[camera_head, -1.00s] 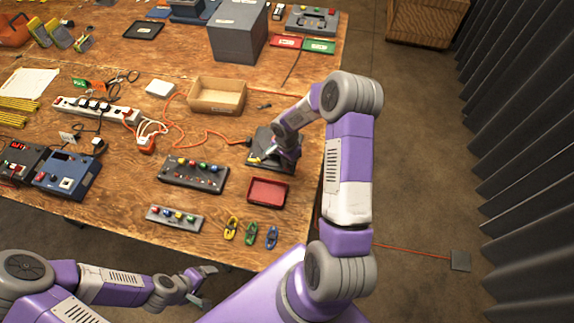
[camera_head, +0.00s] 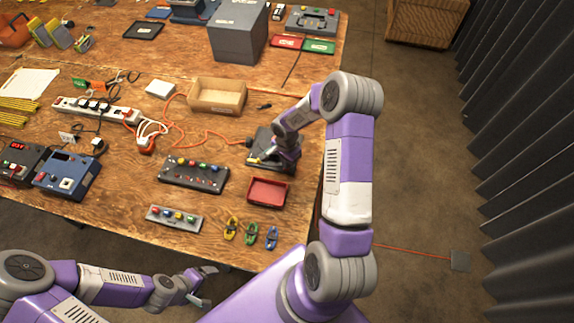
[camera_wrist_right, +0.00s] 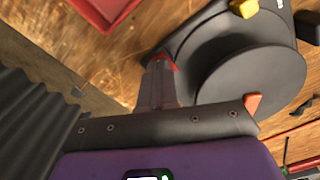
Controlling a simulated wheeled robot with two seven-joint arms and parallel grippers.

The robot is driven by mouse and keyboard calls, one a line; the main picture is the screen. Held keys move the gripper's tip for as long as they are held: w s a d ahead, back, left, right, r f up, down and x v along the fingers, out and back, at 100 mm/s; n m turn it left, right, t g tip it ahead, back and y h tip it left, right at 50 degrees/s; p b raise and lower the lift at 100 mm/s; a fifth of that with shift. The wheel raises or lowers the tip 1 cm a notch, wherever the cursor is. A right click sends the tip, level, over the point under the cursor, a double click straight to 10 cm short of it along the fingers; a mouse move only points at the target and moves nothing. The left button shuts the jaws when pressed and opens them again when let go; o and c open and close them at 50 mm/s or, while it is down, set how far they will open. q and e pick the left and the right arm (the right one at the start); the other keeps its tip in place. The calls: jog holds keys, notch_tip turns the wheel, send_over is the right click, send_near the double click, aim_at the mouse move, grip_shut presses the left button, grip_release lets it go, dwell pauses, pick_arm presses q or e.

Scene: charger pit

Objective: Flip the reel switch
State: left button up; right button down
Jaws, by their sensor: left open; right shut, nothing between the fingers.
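The black reel unit (camera_head: 259,136) lies near the table's right edge. In the right wrist view its round disc (camera_wrist_right: 250,80) fills the right half, with a yellow part (camera_wrist_right: 243,8) at its far edge. I cannot clearly identify the switch. My left gripper (camera_head: 207,285) is open and empty, in front of the table.
A red tray (camera_head: 267,192) lies just in front of the reel unit. A cardboard box (camera_head: 217,96) stands behind it to the left. An orange cord (camera_head: 208,137) runs to its left side. A button panel (camera_head: 194,174) and several coloured clips lie nearby.

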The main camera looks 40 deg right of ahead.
jog(key=shift+f+b, duration=0.95)
jog(key=shift+b, duration=0.05)
dwell(0.9)
jog(key=shift+r, duration=0.1)
jog(key=shift+r+p, duration=0.4)
jog(key=shift+r, duration=0.1)
jog(key=shift+r+p, duration=1.6)
jog(key=shift+r, duration=1.35)
